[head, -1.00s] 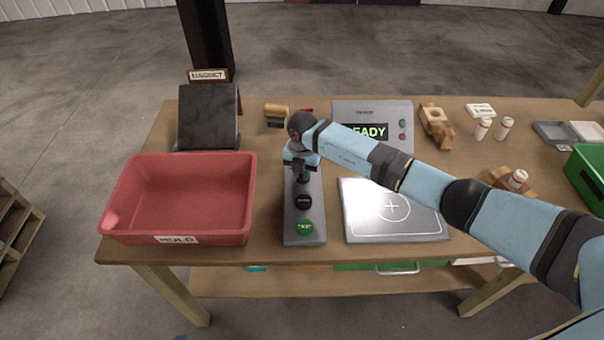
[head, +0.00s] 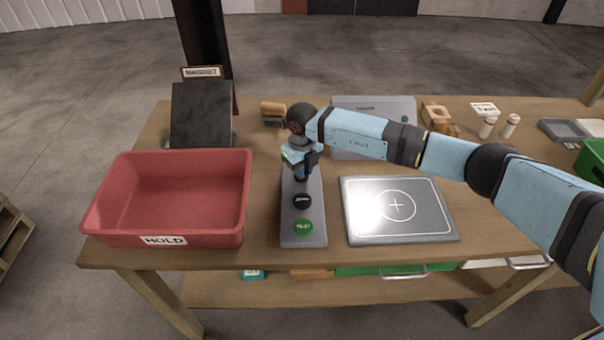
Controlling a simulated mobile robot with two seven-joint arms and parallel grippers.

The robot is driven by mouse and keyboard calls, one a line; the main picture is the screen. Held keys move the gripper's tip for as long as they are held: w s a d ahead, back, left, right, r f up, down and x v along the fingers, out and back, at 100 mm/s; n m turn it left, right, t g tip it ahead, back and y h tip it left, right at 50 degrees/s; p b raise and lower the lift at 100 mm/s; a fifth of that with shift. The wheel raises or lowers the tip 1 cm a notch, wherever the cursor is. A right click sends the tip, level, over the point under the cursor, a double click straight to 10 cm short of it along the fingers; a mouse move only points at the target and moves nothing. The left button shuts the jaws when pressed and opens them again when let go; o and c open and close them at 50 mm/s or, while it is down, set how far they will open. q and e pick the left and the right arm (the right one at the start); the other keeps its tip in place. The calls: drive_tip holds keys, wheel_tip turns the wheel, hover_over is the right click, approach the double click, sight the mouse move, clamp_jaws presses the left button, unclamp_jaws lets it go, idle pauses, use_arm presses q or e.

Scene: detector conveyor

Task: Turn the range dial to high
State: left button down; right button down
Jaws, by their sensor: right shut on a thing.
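A narrow grey control panel (head: 303,235) lies on the workbench. It carries a green button (head: 303,227) at its near end and a black round control (head: 302,201) above that. My right gripper (head: 301,178) points down over the upper part of the panel, shut on a control there that I take to be the range dial. The gripper and wrist hide the dial, so its setting cannot be read. My left gripper is not in view.
A red bin (head: 172,237) marked HOLD stands left of the panel. A metal plate with a crosshair (head: 430,228) lies close on the right. A grey display unit (head: 372,104) stands behind, partly covered by my arm. White bottles (head: 509,126) stand at the back right.

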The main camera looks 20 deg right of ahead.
drive_tip(key=shift+w+n+b, duration=0.1)
drive_tip(key=shift+n+b, duration=0.25)
drive_tip(key=shift+n, duration=0.55)
drive_tip(key=shift+d+b, duration=0.1)
drive_tip(key=shift+b, duration=0.2)
drive_tip(key=shift+r+n, duration=0.15)
drive_tip(key=shift+n, duration=0.15)
drive_tip(key=c, duration=1.1)
unclamp_jaws()
wheel_tip(320, 180, up, 14)
drive_tip(key=shift+f+b, duration=0.15)
drive_tip(key=shift+b, duration=0.35)
